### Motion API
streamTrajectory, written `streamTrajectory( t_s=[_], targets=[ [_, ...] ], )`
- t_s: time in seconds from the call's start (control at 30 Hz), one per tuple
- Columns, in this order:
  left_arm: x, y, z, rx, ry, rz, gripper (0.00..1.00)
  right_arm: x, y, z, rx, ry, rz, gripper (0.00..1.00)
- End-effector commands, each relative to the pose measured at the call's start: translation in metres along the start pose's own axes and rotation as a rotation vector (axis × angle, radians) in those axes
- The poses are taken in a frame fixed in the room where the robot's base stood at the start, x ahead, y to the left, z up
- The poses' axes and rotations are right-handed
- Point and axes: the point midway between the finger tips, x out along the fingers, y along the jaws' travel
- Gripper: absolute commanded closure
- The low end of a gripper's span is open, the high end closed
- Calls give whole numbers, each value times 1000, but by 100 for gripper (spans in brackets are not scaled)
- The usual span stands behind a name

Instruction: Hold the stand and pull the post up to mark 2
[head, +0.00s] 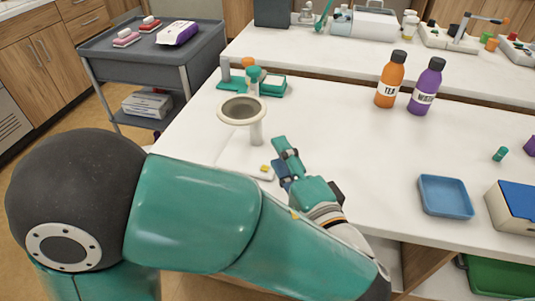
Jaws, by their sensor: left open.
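The stand appears to be the pale piece left of centre in the head view, with a round cream ring or dish (242,110) on top. Its light post (257,133) runs down beside and below the ring. A flat white base part (258,171) with a small yellow piece shows lower down, partly hidden by my left arm. I cannot make out any marks on the post. My left gripper (279,160) is open and empty, just right of the post and base, apparently apart from them. My right gripper is not in view.
A teal and grey device (274,86) stands behind the ring. A blue tray (445,197) and a box (511,207) are at the right. The table middle is clear. A grey cart (150,57) stands left.

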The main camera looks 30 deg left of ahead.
Motion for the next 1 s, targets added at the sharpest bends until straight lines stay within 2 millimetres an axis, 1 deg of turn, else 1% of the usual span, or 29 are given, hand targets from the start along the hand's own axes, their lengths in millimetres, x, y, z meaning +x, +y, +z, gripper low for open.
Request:
streamTrajectory(
  t_s=[0.13,0.27,0.8,0.9,1.0],
  targets=[
    [9,-6,1,-15,-2,-19,58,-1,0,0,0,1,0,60],
    [26,-6,2,-11,-5,-17,58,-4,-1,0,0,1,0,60],
    [131,-7,2,-9,-6,-14,58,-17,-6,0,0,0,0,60],
    [145,-7,2,-8,-4,-15,58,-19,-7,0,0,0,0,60],
    [156,-7,1,-8,-3,-15,58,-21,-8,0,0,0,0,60]
  ],
)
